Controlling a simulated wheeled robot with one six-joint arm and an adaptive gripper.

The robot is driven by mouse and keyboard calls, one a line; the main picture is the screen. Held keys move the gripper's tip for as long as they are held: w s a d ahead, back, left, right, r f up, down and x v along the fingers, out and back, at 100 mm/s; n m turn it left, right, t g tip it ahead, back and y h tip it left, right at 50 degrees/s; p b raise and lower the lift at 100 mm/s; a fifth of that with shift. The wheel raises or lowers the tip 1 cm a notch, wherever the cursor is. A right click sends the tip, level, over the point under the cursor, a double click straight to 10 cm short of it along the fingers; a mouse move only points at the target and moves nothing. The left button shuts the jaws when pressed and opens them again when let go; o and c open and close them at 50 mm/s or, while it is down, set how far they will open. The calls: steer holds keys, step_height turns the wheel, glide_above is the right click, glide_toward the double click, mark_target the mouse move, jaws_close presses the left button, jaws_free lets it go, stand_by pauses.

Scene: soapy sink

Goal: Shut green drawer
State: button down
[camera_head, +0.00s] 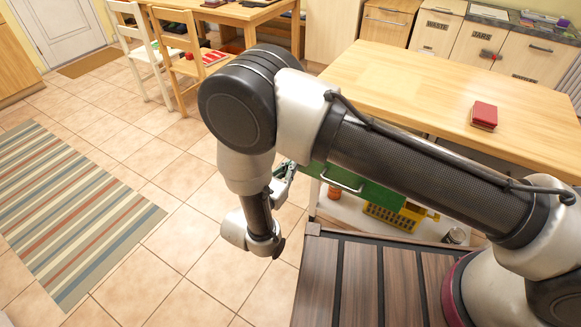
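The green drawer (378,196) sits under the near edge of the wooden-topped table (378,62), partly covered by my arm. Its metal handle (342,181) shows below my forearm. How far the drawer stands out is hard to judge because my arm hides much of it. My gripper (286,172) is just left of the drawer, near its left end, and partly hidden behind my wrist. I cannot tell whether it touches the drawer or whether its fingers are open.
Below the drawer, a shelf holds a yellow basket (391,217), an orange-brown jar (334,191) and a small can (454,236). A red box (484,115) lies on the tabletop. Chairs (186,65) stand at the back left. The tiled floor at left is clear around a striped rug (65,210).

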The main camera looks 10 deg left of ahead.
steer(key=x, duration=2.6)
steer(key=shift+f, duration=0.1)
steer(key=shift+w+d, duration=0.1)
steer(key=shift+w, duration=0.15)
